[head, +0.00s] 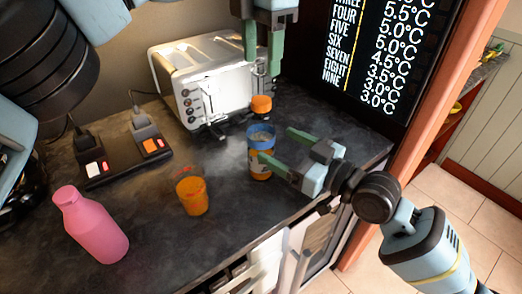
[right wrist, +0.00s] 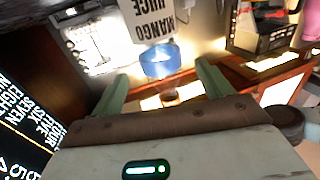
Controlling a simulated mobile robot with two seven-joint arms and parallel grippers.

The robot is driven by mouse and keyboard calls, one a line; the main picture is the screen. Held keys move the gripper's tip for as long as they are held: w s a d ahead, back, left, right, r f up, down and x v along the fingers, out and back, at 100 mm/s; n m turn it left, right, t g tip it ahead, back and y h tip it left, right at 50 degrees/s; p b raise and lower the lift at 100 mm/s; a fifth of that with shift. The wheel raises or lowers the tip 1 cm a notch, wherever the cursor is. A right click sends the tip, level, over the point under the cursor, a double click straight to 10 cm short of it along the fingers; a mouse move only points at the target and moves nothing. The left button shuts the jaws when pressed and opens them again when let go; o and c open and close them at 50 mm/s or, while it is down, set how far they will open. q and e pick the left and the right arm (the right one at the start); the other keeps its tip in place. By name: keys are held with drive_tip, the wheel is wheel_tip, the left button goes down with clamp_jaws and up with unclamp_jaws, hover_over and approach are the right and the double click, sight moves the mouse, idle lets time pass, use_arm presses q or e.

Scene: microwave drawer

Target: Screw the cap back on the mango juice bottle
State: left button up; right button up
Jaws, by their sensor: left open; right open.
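My left gripper (head: 262,62) is open and empty, fingers pointing down above the cap. My right gripper (head: 278,146) is open beside the bottle, one finger in front of it and the other to its right. In the right wrist view the bottle's blue part (right wrist: 160,62) and its upside-down white label show between the spread fingers.
A silver toaster (head: 200,75) stands behind the cap. An orange drink glass (head: 192,196) and a pink bottle (head: 92,225) stand to the left. A power strip (head: 125,158) lies at the back left. The counter's right edge is close to my right arm.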

sight(261, 136)
drive_tip(key=shift+x, duration=3.15)
